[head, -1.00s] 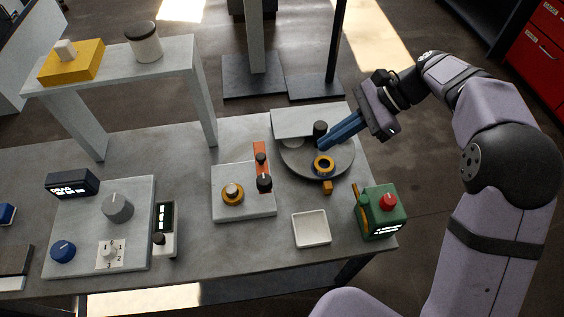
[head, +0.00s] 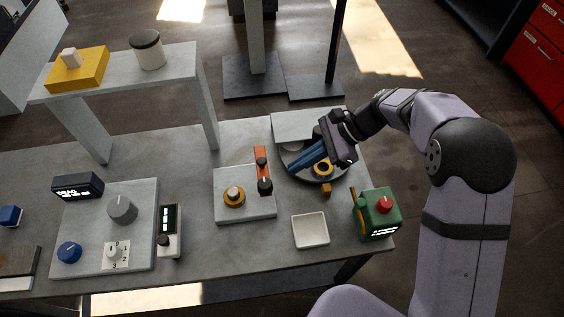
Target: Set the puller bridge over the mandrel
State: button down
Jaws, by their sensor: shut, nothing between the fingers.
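My gripper (head: 292,169) is shut and empty, its blue fingers low over the left part of the grey round disc (head: 333,176). I cannot tell whether they touch it. An orange bar with black knobs (head: 262,157) stands left of the fingertips, apart from them, at the back right of a light grey plate; it may be the puller bridge. A brass-coloured round post (head: 234,196) on that plate may be the mandrel. A yellow ring with a dark centre (head: 322,170) sits on the disc, just right of the fingers. The gripper hides part of the disc.
A white square tray (head: 310,230) and a green box with a red knob (head: 376,213) stand in front of the disc. A small orange block (head: 325,190) lies near its front edge. A raised shelf (head: 120,82) stands at the back left.

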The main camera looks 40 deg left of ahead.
aim_at(262, 167)
jog(key=shift+s+a+f+p, duration=0.15)
jog(key=shift+s+a+p, duration=0.35)
jog(key=shift+s+a, duration=0.3)
jog(key=shift+s+a+f+p, duration=0.1)
jog(key=shift+s+a+p, duration=0.35)
jog(key=shift+s+a, duration=0.3)
jog(key=shift+s+m, duration=0.3)
